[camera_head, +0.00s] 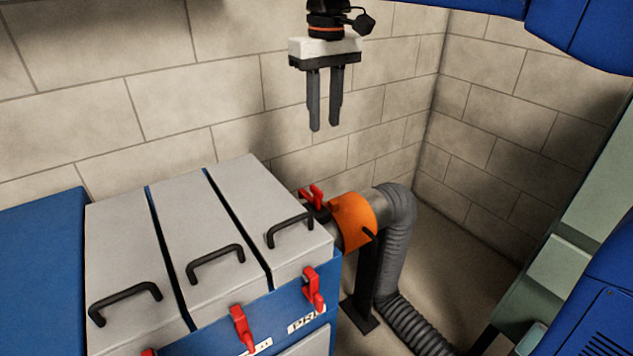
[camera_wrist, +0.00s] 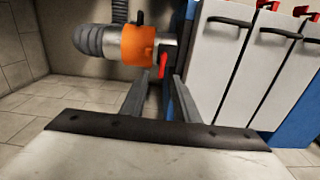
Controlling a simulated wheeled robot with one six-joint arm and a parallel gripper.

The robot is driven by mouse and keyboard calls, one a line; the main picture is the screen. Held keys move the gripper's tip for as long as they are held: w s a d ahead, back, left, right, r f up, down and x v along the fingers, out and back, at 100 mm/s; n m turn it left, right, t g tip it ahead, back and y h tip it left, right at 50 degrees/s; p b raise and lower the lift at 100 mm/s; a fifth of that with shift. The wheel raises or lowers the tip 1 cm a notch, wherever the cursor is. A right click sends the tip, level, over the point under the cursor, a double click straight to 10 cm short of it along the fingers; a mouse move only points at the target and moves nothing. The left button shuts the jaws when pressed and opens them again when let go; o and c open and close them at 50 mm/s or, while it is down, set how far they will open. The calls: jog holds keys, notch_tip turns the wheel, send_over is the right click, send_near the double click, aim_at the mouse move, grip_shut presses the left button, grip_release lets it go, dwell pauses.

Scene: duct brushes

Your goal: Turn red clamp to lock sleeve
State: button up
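The red clamp (camera_head: 316,197) sits at the back corner of the blue and grey box, beside the orange sleeve (camera_head: 352,220). The sleeve is around the grey duct where it meets the box. My gripper (camera_head: 325,129) is open and empty, pointing down, above and apart from the clamp. In the wrist view, the red clamp (camera_wrist: 163,68) shows between the two fingers (camera_wrist: 160,82), farther off. The orange sleeve (camera_wrist: 135,45) is just left of it there. The clamp's lower part is partly hidden in the head view.
The box has grey lids (camera_head: 190,225) with black handles and several red latches (camera_head: 313,288) along its front. A grey flexible hose (camera_head: 400,235) and a dark support post (camera_head: 366,280) stand right of it. A block wall (camera_head: 190,85) rises behind.

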jog(key=a, duration=0.2)
send_near(317, 188)
notch_tip(317, 188, down, 8)
jog(key=shift+w+a+f, duration=0.1)
jog(key=shift+a, duration=0.05)
dwell(0.5)
jog(key=shift+c, duration=0.7)
grip_shut()
